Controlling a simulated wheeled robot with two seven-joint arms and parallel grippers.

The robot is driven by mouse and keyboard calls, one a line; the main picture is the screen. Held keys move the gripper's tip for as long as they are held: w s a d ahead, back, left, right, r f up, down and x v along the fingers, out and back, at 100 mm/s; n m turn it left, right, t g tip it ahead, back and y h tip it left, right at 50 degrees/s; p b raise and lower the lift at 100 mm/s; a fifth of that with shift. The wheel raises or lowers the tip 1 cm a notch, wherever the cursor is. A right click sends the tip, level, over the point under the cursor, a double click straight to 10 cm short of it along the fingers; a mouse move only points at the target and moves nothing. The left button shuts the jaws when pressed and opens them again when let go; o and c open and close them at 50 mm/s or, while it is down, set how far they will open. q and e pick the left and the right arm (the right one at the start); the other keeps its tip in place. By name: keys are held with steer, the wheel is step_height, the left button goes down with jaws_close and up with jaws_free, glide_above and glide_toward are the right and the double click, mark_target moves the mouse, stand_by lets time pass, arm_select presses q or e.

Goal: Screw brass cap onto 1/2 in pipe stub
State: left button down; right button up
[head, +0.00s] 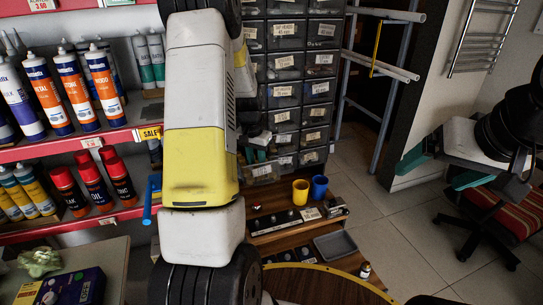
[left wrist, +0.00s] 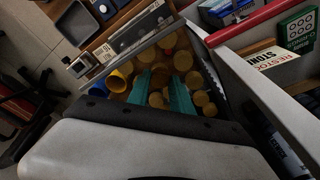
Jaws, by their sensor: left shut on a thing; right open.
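In the left wrist view, several brass caps (left wrist: 182,61) lie loose in an open drawer bin. My left gripper (left wrist: 160,90) reaches into this bin with its teal fingers, a brass cap (left wrist: 160,77) between them; the fingertips' contact is hard to see. In the head view my left gripper (head: 260,139) is small, at an open drawer of the cabinet, largely behind my arm. My right gripper (head: 432,168) is open and empty at the right, over the floor. A row of dark fittings with white labels (head: 310,214) stands on the wooden bench; I cannot tell which is the 1/2 in pipe stub.
A drawer cabinet (head: 286,92) stands behind the bench. A yellow cup (head: 300,192), a blue cup (head: 319,187) and a grey tray (head: 335,246) are on the bench. Shelves of cartridges and spray cans (head: 68,191) fill the left. A red chair (head: 503,215) stands right; tiled floor is clear between.

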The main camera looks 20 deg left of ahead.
arm_select(q)
step_height(320, 180, up, 10)
stand_by(0.4)
arm_select(e)
steer(key=shift+c, duration=0.2)
